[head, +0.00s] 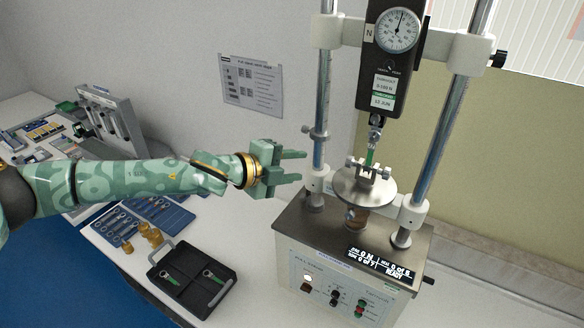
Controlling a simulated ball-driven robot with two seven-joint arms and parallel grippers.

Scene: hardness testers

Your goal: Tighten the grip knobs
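The test stand holds a force gauge (393,60) above a round metal plate (350,191). A small lower grip (367,171) with side knobs sits over the plate. An upper grip (376,122) hangs under the gauge. Whether the knobs are tight cannot be told. My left gripper (303,167) points right with its two fingers apart and nothing between them. It is left of the lower grip, near the stand's left column, and apart from the knobs. My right gripper is not in view.
The stand's two columns (322,100) flank the grips. The base (340,285) carries buttons and a display reading READY. A black case (195,309) holds green-handled pieces. Brass weights (151,232), a blue tool tray (170,214) and other equipment (105,117) lie left. A notice hangs on the wall.

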